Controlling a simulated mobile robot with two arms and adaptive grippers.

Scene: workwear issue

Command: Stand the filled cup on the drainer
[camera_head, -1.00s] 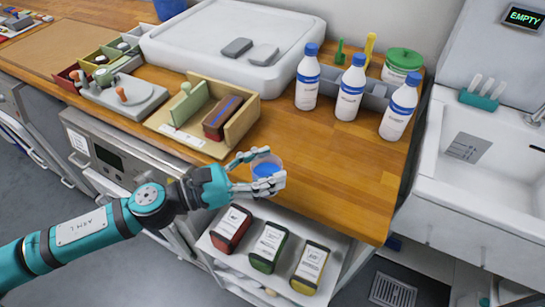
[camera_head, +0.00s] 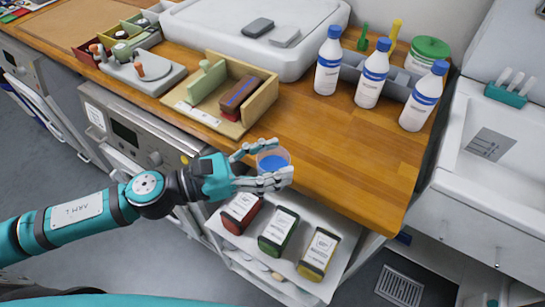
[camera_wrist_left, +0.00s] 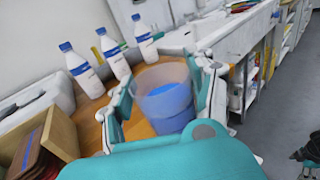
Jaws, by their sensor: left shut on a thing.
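The cup (camera_head: 273,160) is clear and holds blue liquid. It is upright between the fingers of my left gripper (camera_head: 268,165), which is shut on it near the wooden counter's front edge. The cup also shows in the left wrist view (camera_wrist_left: 165,100), with a finger on each side. The white sink unit (camera_head: 455,190) is at the right, well apart from the cup. A grey marked panel (camera_head: 490,143) lies in it; I cannot tell whether this is the drainer.
Several blue-capped white bottles, one (camera_head: 328,62) nearest the cup, stand at the back of the counter (camera_head: 350,165). A wooden tray (camera_head: 255,110) lies to the left. Red, green and yellow containers (camera_head: 279,232) sit on a shelf below. The counter's front right is clear.

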